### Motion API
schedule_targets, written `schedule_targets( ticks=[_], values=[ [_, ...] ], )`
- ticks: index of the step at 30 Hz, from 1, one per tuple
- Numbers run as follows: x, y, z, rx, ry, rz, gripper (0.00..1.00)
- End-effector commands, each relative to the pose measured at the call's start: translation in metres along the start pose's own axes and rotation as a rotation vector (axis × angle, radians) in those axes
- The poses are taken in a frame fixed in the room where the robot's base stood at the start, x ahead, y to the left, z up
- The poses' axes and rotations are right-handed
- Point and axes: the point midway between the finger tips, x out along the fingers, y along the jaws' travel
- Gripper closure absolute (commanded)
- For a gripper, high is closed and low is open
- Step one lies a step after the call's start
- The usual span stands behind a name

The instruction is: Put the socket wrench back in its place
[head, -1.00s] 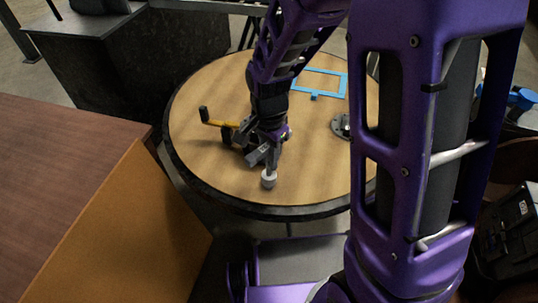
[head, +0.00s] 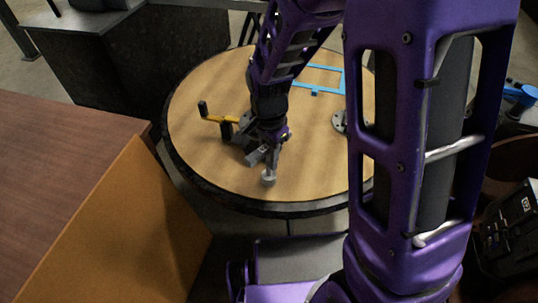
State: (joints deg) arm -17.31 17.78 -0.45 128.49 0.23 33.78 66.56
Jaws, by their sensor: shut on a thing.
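My gripper (head: 262,154) is low over the round wooden table, near its front edge, and is seen from behind and above. It is shut on what looks like the socket wrench (head: 268,178), a grey shaft with a pale, round socket end pointing down toward the viewer. The fingers and wrist hide most of the wrench. I cannot tell whether its end touches the tabletop. I cannot make out its marked place.
The round table (head: 205,160) has a dark rim. A yellow bar with black grips (head: 218,119) is left of my gripper. A blue frame (head: 318,92) and a grey flanged part (head: 339,122) lie right. A brown bench (head: 65,160) stands left.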

Motion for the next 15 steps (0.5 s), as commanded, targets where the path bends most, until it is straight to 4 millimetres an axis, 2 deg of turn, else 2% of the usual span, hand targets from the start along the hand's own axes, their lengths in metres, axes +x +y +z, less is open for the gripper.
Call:
schedule_targets(
  ticks=[4,5,10,15],
  values=[
    [0.0059,-0.0001,0.0000,0.000,0.000,0.000,1.00],
    [0.0043,-0.0002,-0.0001,0.000,0.000,-0.001,0.70],
    [0.0042,-0.0001,0.0000,0.000,0.000,0.000,0.40],
    [0.0043,0.0000,0.0000,0.000,0.000,0.000,0.40]
  ],
)
